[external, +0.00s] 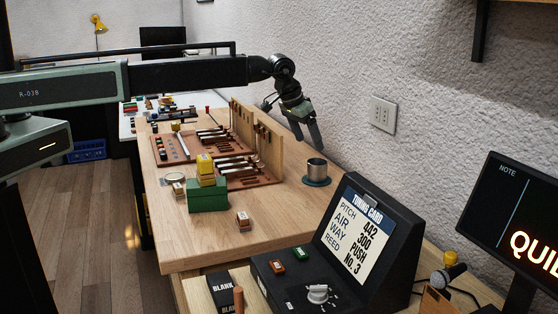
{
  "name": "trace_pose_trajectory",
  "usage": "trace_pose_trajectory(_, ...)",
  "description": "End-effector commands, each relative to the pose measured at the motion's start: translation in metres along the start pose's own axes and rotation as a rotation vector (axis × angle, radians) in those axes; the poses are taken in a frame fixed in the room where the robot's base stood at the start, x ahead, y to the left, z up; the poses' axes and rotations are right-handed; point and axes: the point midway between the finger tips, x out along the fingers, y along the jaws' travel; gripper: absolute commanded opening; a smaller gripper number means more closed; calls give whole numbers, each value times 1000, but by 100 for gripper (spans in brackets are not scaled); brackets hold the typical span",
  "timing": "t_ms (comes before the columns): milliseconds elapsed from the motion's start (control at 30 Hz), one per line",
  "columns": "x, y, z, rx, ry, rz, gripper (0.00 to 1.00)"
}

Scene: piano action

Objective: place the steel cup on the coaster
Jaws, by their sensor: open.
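The steel cup (317,168) is a small grey metal cylinder, upright with its open top showing, near the right edge of the wooden bench. A dark blue-green round coaster (317,181) shows under it, and the cup stands on it. My gripper (309,141) hangs just above and slightly left of the cup, fingers pointing down. It is open and holds nothing that I can see. The fingertips look apart from the cup, though the exact depth gap is hard to judge.
A small block (243,220) lies in front. Wooden racks (257,140) stand behind. A black console (345,250) with a card is at the front right, beside the wall.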

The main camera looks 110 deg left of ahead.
Motion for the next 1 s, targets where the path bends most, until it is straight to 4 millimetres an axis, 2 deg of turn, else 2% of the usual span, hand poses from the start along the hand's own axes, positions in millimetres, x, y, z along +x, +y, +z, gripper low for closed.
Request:
trace_pose_trajectory(33, -16, 0, -2, 0, 0, 0, 80)
trace_pose_trajectory(100, -21, 0, -1, 0, 0, 0, 80)
trace_pose_trajectory(433, -19, 0, 1, 0, 0, 0, 80)
trace_pose_trajectory(500, -22, 8, 8, 12, -6, 4, 80)
trace_pose_trajectory(567, -28, 29, 26, 45, -19, 16, 80)
trace_pose_trajectory(667, -52, 89, 88, 152, -66, 49, 80)
trace_pose_trajectory(700, -65, 117, 122, 212, -91, 65, 80)
trace_pose_trajectory(767, -86, 157, 179, 310, -133, 91, 80)
trace_pose_trajectory(800, -102, 181, 217, 376, -161, 108, 80)
trace_pose_trajectory(867, -126, 209, 277, 480, -204, 130, 80)
trace_pose_trajectory(900, -142, 224, 318, 552, -232, 144, 80)
trace_pose_trajectory(967, -166, 240, 375, 654, -272, 164, 80)
trace_pose_trajectory(1000, -181, 246, 410, 718, -296, 174, 80)
